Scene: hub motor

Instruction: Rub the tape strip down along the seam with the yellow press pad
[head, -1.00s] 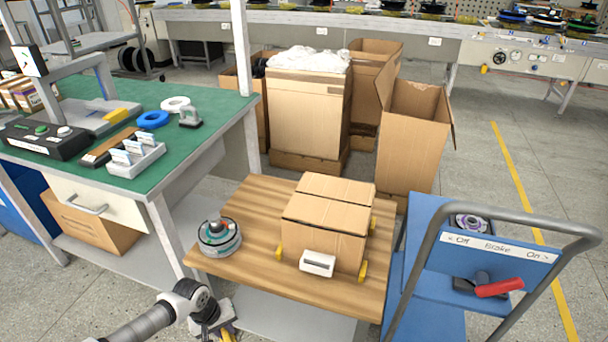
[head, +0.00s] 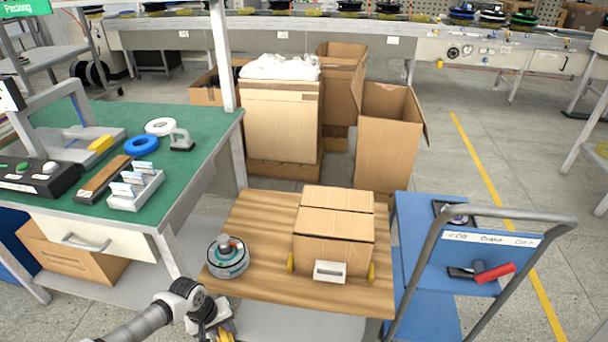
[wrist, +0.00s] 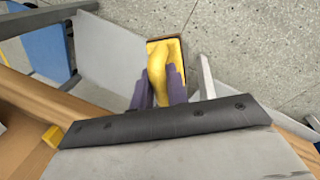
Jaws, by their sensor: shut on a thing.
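My gripper (wrist: 158,88) is shut on the yellow press pad (wrist: 157,58); its two purple fingers clasp the pad's curved handle. In the head view my gripper (head: 216,326) is at the bottom edge, in front of the wooden table and below its top, with a bit of yellow showing. A closed cardboard carton (head: 334,225) stands on the wooden table (head: 262,212), apart from my gripper. A seam runs across its top between the flaps. I cannot make out the tape strip on it.
A round motor hub (head: 228,258) sits on the table, left of the carton. A white-grey block (head: 330,271) is at the carton's front, with yellow blocks at its sides. A blue trolley (head: 425,290) stands right, a green workbench (head: 95,215) left. Open boxes stand behind.

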